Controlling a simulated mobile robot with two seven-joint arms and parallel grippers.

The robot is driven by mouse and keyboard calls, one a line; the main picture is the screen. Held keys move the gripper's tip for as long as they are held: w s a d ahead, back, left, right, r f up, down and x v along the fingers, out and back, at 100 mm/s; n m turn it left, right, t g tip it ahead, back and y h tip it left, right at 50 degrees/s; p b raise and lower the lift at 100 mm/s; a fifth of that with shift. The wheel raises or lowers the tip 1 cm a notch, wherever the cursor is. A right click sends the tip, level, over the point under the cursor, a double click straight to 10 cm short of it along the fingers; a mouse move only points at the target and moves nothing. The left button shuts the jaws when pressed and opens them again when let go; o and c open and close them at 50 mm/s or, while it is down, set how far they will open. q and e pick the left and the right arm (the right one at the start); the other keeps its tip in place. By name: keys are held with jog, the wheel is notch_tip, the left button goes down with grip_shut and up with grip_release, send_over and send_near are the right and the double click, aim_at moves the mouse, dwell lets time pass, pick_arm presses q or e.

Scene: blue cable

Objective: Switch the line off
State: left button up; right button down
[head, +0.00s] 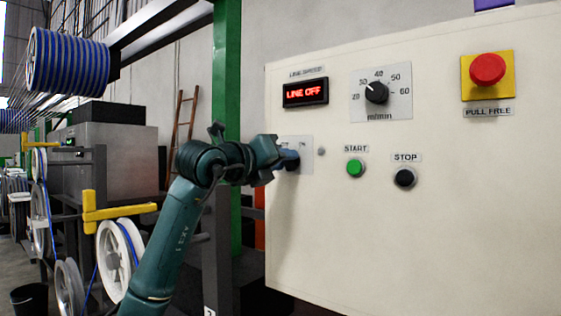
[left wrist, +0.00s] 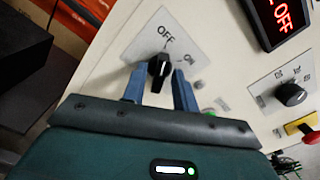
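The control panel (head: 420,220) has a red-lit display (head: 305,93) that reads LINE OFF. My left gripper (head: 289,160) is at the switch plate (head: 305,143) below the display and hides most of the switch in the head view. In the left wrist view, the black rotary switch (left wrist: 158,68) sits between the two blue fingers of my left gripper (left wrist: 157,80). The fingers are open, with a gap showing between them and the knob. The knob's pale mark appears to point up toward the OFF label (left wrist: 165,34). My right gripper is not in view.
The panel also carries a speed dial (head: 377,92), a red emergency button (head: 487,69), a green start button (head: 355,168) and a black stop button (head: 405,177). A green post (head: 227,70) and cable reels (head: 115,255) stand to the left.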

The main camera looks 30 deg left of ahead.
pick_arm(q)
jog(key=shift+o, duration=0.3)
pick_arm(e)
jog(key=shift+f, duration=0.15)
pick_arm(q)
jog(key=s+a+b, duration=0.1)
jog(key=s+b, duration=0.2)
jog(key=s, duration=1)
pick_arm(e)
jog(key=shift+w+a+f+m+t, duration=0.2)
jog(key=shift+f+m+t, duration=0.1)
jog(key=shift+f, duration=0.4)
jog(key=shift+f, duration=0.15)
